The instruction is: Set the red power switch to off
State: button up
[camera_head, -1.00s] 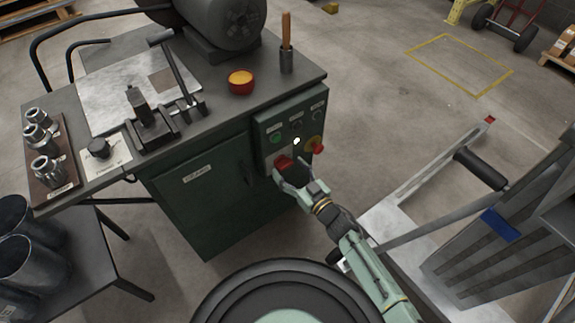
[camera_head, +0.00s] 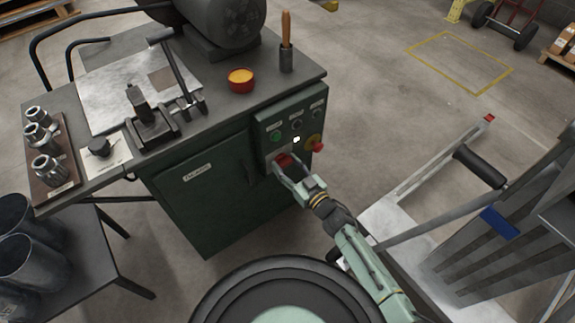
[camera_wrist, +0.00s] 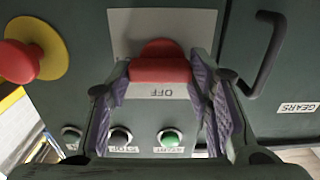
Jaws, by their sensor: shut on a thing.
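The red power switch (camera_wrist: 160,65) is on a grey plate (camera_wrist: 190,24) on the front of the green cabinet. An upside-down "OFF" label shows beside it in the wrist view. My gripper (camera_wrist: 162,80) has its two purple-padded fingers on either side of the switch, shut on it. In the head view the switch (camera_head: 284,160) is partly hidden by my gripper (camera_head: 285,168), which reaches it from the lower right.
A red emergency button on a yellow ring (camera_wrist: 20,60) sits close beside the switch. Green (camera_wrist: 169,138) and black (camera_wrist: 121,137) buttons are on the same panel. A black cabinet handle (camera_wrist: 262,60) is on the other side.

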jog(key=shift+c, duration=1.3)
jog(key=shift+n, duration=0.3)
jog(key=n+b, duration=0.1)
jog(key=n, duration=0.2)
jog(key=n+b, duration=0.1)
jog(key=n, duration=0.4)
jog(key=shift+s+a, duration=0.1)
jog(key=n+b, duration=0.1)
jog(key=n, duration=0.3)
jog(key=shift+a+f+n, duration=0.1)
jog(key=shift+n, duration=0.2)
jog(key=n+b, duration=0.1)
jog(key=n, duration=0.3)
jog(key=shift+s+n, duration=0.1)
jog(key=shift+n, duration=0.2)
